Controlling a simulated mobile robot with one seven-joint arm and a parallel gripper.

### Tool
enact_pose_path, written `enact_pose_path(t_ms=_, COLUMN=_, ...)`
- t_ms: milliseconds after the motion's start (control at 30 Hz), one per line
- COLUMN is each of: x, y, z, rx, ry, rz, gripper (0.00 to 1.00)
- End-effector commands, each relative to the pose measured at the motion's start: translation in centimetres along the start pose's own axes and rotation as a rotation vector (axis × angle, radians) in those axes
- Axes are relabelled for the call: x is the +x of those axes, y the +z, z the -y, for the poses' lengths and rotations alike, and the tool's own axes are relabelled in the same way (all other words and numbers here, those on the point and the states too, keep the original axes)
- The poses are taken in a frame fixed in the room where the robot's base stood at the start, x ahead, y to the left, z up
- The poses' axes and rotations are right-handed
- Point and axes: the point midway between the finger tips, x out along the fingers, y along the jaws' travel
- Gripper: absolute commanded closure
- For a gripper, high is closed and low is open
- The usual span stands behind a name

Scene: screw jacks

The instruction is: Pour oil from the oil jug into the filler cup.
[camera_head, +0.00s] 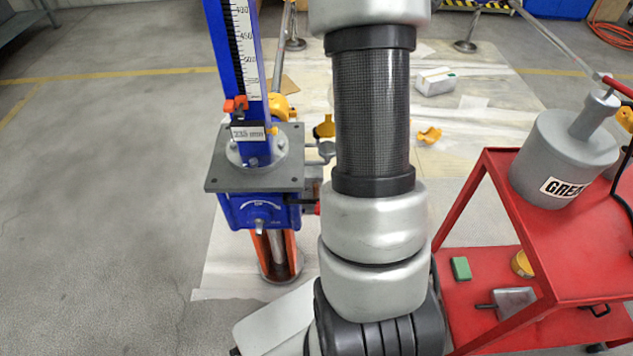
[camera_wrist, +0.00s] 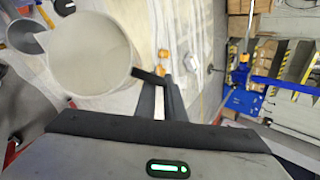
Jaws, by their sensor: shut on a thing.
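In the wrist view a large pale, round-mouthed vessel, which I take to be the oil jug (camera_wrist: 90,55), is at the upper left, with a dark handle. My gripper (camera_wrist: 163,95) is shut on that handle, and the jug's mouth faces the camera. I cannot see any oil in it. A small grey round cup-like part (camera_wrist: 24,36) shows beyond the jug at the far left; I cannot tell whether it is the filler cup or part of the jug. In the head view my arm fills the middle, and neither my gripper nor the jug can be seen.
A blue screw jack (camera_head: 262,209) with a grey top plate (camera_head: 225,178) and a scale post (camera_head: 240,60) stands left of my arm. A red cart (camera_head: 497,203) carrying a grey grease can (camera_head: 561,150) stands at the right. The floor at the left is clear.

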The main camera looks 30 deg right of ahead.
Motion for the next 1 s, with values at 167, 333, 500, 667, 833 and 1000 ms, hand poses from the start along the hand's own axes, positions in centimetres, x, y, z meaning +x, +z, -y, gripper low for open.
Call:
enact_pose_path(t_ms=167, x=1.0, y=-0.4, z=-0.1, rx=0.032, ry=0.076, rz=0.015, gripper=1.00)
enact_pose_path(t_ms=333, x=3.0, y=-1.1, z=-1.1, rx=0.098, ry=0.235, rz=0.049, gripper=1.00)
enact_pose_path(t_ms=500, x=4.3, y=-1.3, z=-2.1, rx=0.131, ry=0.316, rz=0.069, gripper=1.00)
enact_pose_path(t_ms=667, x=4.6, y=-1.2, z=-2.5, rx=0.137, ry=0.333, rz=0.075, gripper=1.00)
enact_pose_path(t_ms=833, x=4.5, y=-1.3, z=-2.1, rx=0.140, ry=0.340, rz=0.075, gripper=1.00)
enact_pose_path(t_ms=1000, x=4.6, y=-1.6, z=-0.9, rx=0.158, ry=0.383, rz=0.083, gripper=1.00)
